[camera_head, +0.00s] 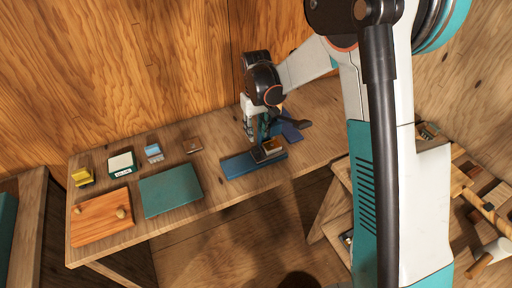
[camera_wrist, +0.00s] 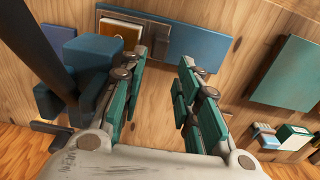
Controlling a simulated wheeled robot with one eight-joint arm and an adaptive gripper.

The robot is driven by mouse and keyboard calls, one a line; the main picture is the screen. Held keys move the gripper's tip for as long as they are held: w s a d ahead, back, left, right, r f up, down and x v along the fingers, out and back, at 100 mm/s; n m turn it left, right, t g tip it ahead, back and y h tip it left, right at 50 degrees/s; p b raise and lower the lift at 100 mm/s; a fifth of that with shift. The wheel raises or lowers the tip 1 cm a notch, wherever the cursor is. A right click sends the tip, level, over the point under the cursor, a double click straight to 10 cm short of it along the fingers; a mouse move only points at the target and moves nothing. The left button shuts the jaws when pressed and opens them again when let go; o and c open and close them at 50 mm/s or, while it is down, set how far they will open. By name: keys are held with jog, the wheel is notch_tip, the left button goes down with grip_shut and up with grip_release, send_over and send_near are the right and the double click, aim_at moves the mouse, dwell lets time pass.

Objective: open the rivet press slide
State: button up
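The rivet press is a blue body with a dark lever (camera_head: 299,123) on the back right of the bench. It also shows at the left of the wrist view as a blue block (camera_wrist: 84,58). The slide, a small carriage with an orange-brown top (camera_head: 270,147), sits on a long blue rail (camera_head: 240,166). It shows at the top of the wrist view (camera_wrist: 114,31). My gripper (camera_head: 252,138) points down just behind the carriage. In the wrist view my gripper (camera_wrist: 170,62) is open, its teal-padded fingers wide apart with nothing between them. I cannot tell whether the left finger touches the carriage.
A green mat (camera_head: 170,190), a wooden board with knobs (camera_head: 102,218) and several small boxes, including a green-and-white one (camera_head: 121,164), lie left on the bench (camera_head: 215,205). A wooden wall stands close behind. A second bench with tools is at the right.

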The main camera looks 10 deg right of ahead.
aim_at(256, 149)
notch_tip(256, 149, down, 9)
jog(key=shift+r+b, duration=0.2)
jog(key=shift+b, duration=0.5)
jog(key=shift+c, duration=0.6)
